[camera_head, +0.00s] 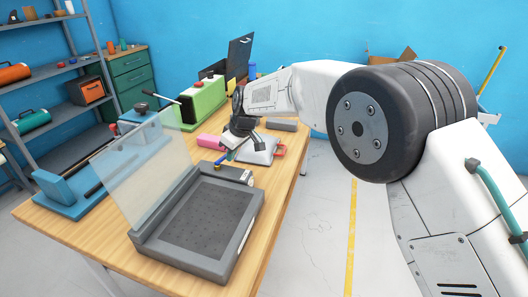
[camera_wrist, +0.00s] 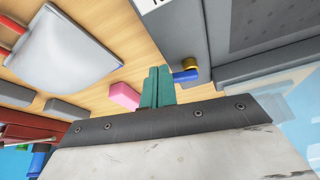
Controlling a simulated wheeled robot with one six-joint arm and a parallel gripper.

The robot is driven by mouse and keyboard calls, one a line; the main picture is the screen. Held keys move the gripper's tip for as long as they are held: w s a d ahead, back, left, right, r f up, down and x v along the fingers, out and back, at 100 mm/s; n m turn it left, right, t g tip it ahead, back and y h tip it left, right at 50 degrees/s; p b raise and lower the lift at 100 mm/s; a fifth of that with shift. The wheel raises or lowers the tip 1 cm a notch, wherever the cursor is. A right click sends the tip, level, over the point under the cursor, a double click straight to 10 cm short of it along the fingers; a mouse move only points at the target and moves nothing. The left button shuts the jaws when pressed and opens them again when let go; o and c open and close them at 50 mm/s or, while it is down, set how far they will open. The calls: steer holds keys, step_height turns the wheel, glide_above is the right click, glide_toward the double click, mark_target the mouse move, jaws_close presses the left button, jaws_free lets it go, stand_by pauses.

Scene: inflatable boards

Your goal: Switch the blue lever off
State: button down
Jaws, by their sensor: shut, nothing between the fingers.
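The blue lever (camera_wrist: 185,76) is a short blue rod on a brass-coloured pivot at the side of a grey box. In the head view the lever (camera_head: 221,158) is small, beside the back end of the grey device with a raised clear lid (camera_head: 188,262). My gripper (camera_wrist: 159,70) has teal fingers pressed together with nothing between them. Its fingertips are right beside the lever's free end; I cannot tell whether they touch it. In the head view my gripper (camera_head: 232,154) is low over the table, just behind the grey device, and partly hidden by my wrist.
A pink block (camera_head: 209,141) lies close to my gripper. A pale grey item with a red handle (camera_head: 262,151) is to the right. A green machine (camera_head: 203,101) and a blue machine (camera_head: 62,193) stand farther back and left on the wooden table (camera_head: 112,244). The clear lid stands upright.

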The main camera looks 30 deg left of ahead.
steer(key=shift+s, duration=0.15)
steer(key=shift+s+a, duration=0.35)
steer(key=shift+s, duration=0.25)
steer(key=shift+d, duration=0.1)
steer(key=shift+d, duration=0.35)
steer(key=d, duration=0.3)
steer(key=shift+w+d+r, duration=0.1)
steer(key=v, duration=1)
steer(key=shift+w, duration=0.3)
